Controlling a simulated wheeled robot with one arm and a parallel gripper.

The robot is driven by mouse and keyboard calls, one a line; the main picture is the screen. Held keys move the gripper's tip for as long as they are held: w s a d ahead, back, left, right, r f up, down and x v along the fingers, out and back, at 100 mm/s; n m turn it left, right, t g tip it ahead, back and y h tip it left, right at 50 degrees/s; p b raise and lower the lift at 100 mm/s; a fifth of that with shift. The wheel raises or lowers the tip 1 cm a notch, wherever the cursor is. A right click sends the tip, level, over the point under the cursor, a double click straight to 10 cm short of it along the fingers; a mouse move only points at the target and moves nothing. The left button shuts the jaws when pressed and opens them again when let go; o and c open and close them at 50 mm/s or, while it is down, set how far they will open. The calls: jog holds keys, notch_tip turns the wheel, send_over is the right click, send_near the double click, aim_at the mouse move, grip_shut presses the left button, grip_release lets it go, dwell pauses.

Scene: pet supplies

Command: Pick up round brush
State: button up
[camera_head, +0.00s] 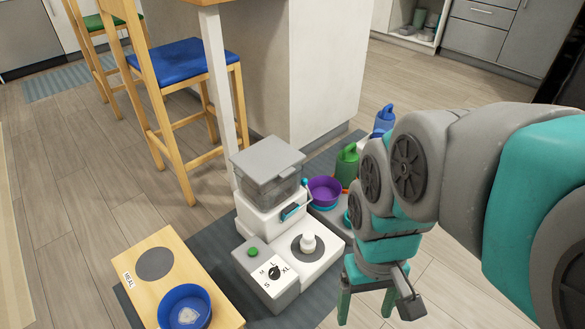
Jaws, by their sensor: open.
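I cannot make out a round brush for certain. A small white rounded object (308,244) stands on the dark disc of a white pet food dispenser (274,290); its kind is unclear at this size. My gripper (372,303) points down at the lower right, to the right of the dispenser and apart from it. Its green fingers are spread, and I see nothing between them. My teal and grey arm hides part of the floor and whatever is behind it on the right.
A wooden board (194,262) with a blue bowl (185,308) is at the lower left. A purple bowl (324,190), a green can (346,166) and a blue container (384,118) stand behind the dispenser. A blue-seated stool (181,61) and a counter block (322,70) stand farther back.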

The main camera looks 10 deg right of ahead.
dwell(0.3)
jog(key=shift+o, duration=1.3)
jog(key=shift+w, duration=0.25)
jog(key=shift+o, duration=0.4)
jog(key=w+f, duration=0.2)
jog(key=w, duration=0.5)
jog(key=w+f+b, duration=0.1)
jog(key=w+f, duration=0.1)
jog(key=w, duration=0.5)
jog(key=shift+a+f+m, duration=0.25)
jog(key=shift+a+m, duration=0.05)
jog(key=m+t+b, duration=0.2)
jog(key=m+b, duration=0.1)
jog(key=b, duration=0.1)
send_over(308, 243)
jog(key=w, duration=0.1)
notch_tip(308, 243, down, 33)
jog(key=shift+f, duration=0.15)
jog(key=shift+w+d+f, duration=0.1)
jog(key=shift+w+f, duration=0.05)
jog(key=shift+f, duration=1.95)
jog(key=shift+w+d+f, duration=0.1)
jog(key=shift+w+f, duration=0.05)
jog(key=shift+f, duration=1.9)
